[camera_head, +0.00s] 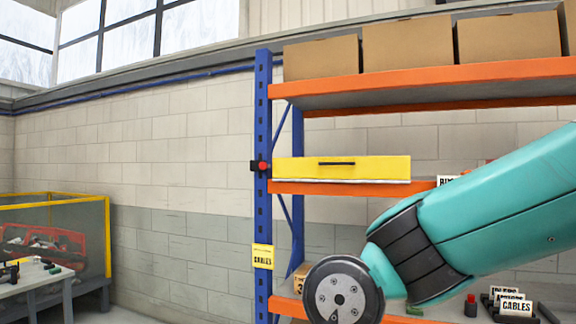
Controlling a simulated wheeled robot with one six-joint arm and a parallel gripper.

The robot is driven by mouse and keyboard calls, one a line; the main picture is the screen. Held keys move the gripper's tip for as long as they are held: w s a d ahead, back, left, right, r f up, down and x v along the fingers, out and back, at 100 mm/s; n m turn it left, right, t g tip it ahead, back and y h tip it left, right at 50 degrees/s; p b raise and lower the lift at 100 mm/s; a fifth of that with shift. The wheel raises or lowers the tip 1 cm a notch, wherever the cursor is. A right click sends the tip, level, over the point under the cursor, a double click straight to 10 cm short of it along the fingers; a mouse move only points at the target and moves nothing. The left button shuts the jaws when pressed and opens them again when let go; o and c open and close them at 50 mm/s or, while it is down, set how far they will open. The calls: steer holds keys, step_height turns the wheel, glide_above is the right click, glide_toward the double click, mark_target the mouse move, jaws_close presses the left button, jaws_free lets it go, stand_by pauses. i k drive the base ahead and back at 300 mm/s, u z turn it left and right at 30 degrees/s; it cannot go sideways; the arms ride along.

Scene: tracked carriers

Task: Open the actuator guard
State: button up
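A long yellow panel (341,168) with a dark horizontal handle (336,163) sits on the middle orange shelf. It looks closed and may be the actuator guard, but no label on it says so. A red knob on a dark mount (262,165) is fixed to the blue rack post, just left of the panel. My teal arm reaches in from the right, below the panel and apart from it. The arm's round grey joint face shows at lower centre. My gripper's fingers are not in view.
Several cardboard boxes (408,44) stand on the top shelf (420,84). Small items and a box lie on the lower shelf behind my arm. A yellow-framed enclosure (108,240) and a table (40,278) stand left.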

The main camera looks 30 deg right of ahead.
mark_target(371, 168)
steer(key=z, duration=0.15)
steer(key=i, duration=0.95)
steer(key=z, duration=0.45)
